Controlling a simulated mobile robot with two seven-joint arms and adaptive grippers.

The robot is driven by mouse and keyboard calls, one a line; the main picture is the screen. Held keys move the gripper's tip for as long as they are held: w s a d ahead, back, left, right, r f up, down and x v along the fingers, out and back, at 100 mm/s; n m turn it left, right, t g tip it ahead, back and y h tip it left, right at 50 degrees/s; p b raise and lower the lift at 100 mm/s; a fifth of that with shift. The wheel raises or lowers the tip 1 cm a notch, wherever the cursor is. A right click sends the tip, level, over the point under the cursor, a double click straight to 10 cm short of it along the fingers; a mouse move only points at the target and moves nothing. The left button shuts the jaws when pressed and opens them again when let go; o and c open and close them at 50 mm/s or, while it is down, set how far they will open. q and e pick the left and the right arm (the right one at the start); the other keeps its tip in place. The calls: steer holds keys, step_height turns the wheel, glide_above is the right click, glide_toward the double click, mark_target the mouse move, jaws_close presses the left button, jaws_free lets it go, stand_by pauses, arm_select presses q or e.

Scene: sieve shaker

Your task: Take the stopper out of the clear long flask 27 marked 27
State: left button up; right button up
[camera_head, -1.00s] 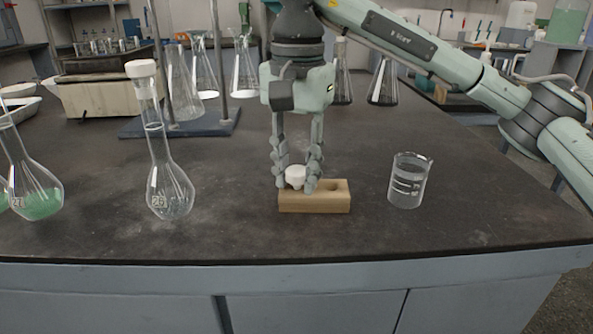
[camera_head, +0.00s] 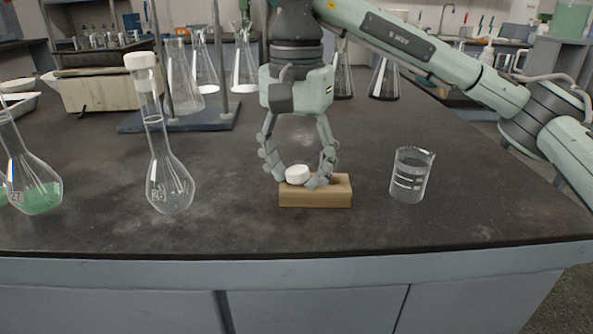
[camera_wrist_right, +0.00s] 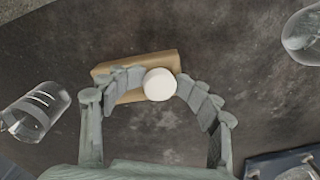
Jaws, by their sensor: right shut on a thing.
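My right gripper (camera_head: 301,180) is at the wooden block with two holes (camera_head: 316,197), its fingers bowed outward and their tips on either side of a white stopper (camera_head: 297,174). In the right wrist view the stopper (camera_wrist_right: 159,84) sits between the fingertips (camera_wrist_right: 161,82), over the block (camera_wrist_right: 170,62). Whether it is seated in a hole is hidden. A clear long-necked flask (camera_head: 169,186) stands to the left with a white stopper (camera_head: 140,61) in its neck. Its label is too small to read surely. A flask with green liquid (camera_head: 37,195) is at the left edge. My left gripper is out of view.
A glass beaker (camera_head: 410,177) stands right of the block. Behind are a blue stand base (camera_head: 222,118) with rods, conical flasks (camera_head: 244,68) and a cream box (camera_head: 98,90). The bench between the clear flask and the block is free.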

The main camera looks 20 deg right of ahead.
step_height(320, 180, up, 12)
stand_by(0.6)
